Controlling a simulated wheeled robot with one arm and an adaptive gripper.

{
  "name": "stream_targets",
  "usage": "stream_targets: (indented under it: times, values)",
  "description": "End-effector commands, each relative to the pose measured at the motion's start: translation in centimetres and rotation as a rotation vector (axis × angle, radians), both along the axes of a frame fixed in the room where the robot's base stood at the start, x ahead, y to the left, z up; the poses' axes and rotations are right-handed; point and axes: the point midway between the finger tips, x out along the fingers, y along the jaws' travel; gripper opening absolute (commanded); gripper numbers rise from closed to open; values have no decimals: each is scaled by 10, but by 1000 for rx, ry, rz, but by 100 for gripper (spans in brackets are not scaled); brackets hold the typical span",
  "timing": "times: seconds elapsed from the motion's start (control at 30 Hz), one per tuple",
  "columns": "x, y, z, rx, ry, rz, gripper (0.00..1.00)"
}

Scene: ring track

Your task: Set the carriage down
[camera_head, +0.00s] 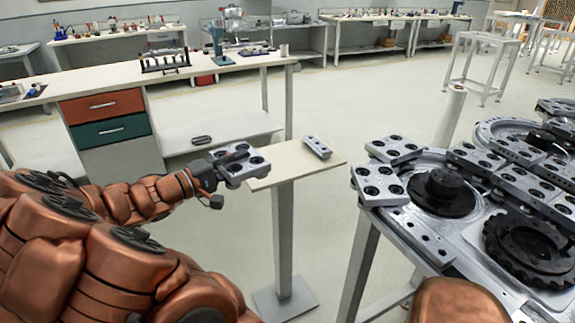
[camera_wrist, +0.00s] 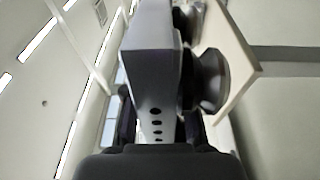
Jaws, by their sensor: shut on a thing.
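My gripper (camera_head: 214,170) is shut on a grey metal carriage (camera_head: 244,167) with dark round holes in its top. In the head view the carriage is level, at the left edge of a small cream stand top (camera_head: 283,180). In the wrist view the carriage (camera_wrist: 150,70) fills the middle, with dark rollers (camera_wrist: 208,80) on its right side facing the cream board (camera_wrist: 238,65). The rollers overlap the board's edge in the picture; I cannot tell whether they touch it. The gripper's fingers are partly hidden behind the carriage.
A narrow grey block (camera_head: 317,147) lies on the stand's far right part. The stand has one slim post (camera_head: 283,240). At right is a ring track (camera_head: 425,215) with several carriages on it. A workbench with drawers (camera_head: 105,118) stands at left. The floor between is clear.

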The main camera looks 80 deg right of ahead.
Motion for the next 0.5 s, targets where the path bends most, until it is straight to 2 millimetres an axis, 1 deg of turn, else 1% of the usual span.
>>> stream_targets:
  times: [0.03,0.1,0.2,0.3,0.37,0.5]
  values:
    - [-11,-1,-8,-4,5,-37,0]
    - [-22,0,-14,-6,5,-78,0]
    - [-32,2,-20,-7,3,-117,0]
    - [-37,1,-23,-6,2,-138,0]
    - [-37,-2,-24,-6,2,-143,0]
    - [-32,-17,-25,-6,1,-143,0]
